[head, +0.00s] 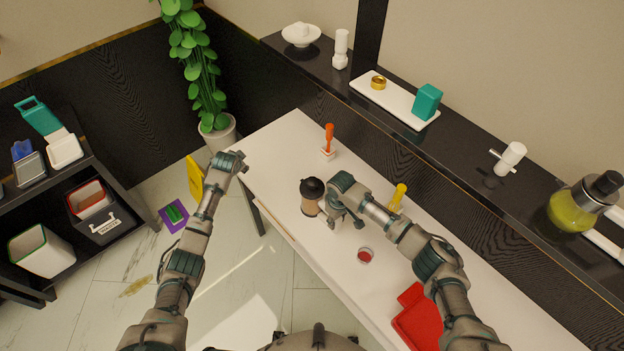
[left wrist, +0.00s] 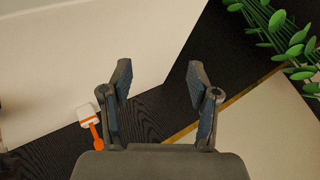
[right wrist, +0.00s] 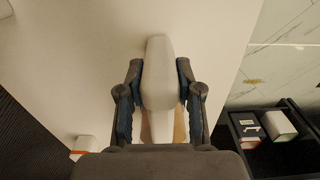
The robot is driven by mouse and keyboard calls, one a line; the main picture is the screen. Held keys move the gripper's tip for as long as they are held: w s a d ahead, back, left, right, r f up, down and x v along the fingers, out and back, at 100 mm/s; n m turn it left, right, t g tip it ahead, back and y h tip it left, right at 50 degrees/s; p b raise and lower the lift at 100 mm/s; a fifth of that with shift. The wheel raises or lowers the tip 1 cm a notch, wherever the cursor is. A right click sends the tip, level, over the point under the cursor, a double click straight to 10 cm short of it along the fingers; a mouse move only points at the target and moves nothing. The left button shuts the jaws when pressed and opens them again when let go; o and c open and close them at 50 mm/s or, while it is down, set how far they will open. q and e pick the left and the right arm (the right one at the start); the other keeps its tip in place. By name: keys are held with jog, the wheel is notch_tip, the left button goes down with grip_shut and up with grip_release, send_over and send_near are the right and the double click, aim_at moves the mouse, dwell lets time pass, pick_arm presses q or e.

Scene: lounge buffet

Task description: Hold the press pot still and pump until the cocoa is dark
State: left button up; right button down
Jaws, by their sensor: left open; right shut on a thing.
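The press pot (head: 310,206), with a tan body and a dark rounded top (head: 312,187), stands upright on the white table. My right gripper (head: 342,217) is beside it on the right. In the right wrist view it (right wrist: 158,72) is shut on a pale, rounded handle-like part (right wrist: 158,85), with tan surface showing behind. My left gripper (head: 238,161) is open and empty near the table's left end, apart from the pot. Its spread fingers show in the left wrist view (left wrist: 160,82). I cannot see any cocoa inside the pot.
An orange-handled brush-like tool (head: 329,138) stands behind the pot. A yellow-handled item (head: 398,195), a small red dish (head: 365,256) and a red board (head: 416,325) are to the right. The black ledge (head: 465,150) runs behind the table (head: 262,150).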

pick_arm(q)
jog(key=s+d+r+g+h, duration=0.1)
jog(key=d+r, duration=0.3)
jog(key=d, duration=0.3)
jog(key=s+d+r+h, duration=0.1)
jog(key=d+r, duration=0.2)
jog(key=d, duration=0.3)
notch_tip(320, 180, up, 5)
jog(key=g+h, duration=0.3)
send_over(310, 182)
jog(key=shift+w+m, duration=0.3)
jog(key=shift+m, duration=0.1)
jog(key=shift+s+d+f, duration=0.1)
jog(key=shift+s+d, duration=0.05)
jog(key=shift+f, duration=4.35)
jog(key=shift+c, duration=0.2)
jog(key=shift+r, duration=0.1)
grip_shut()
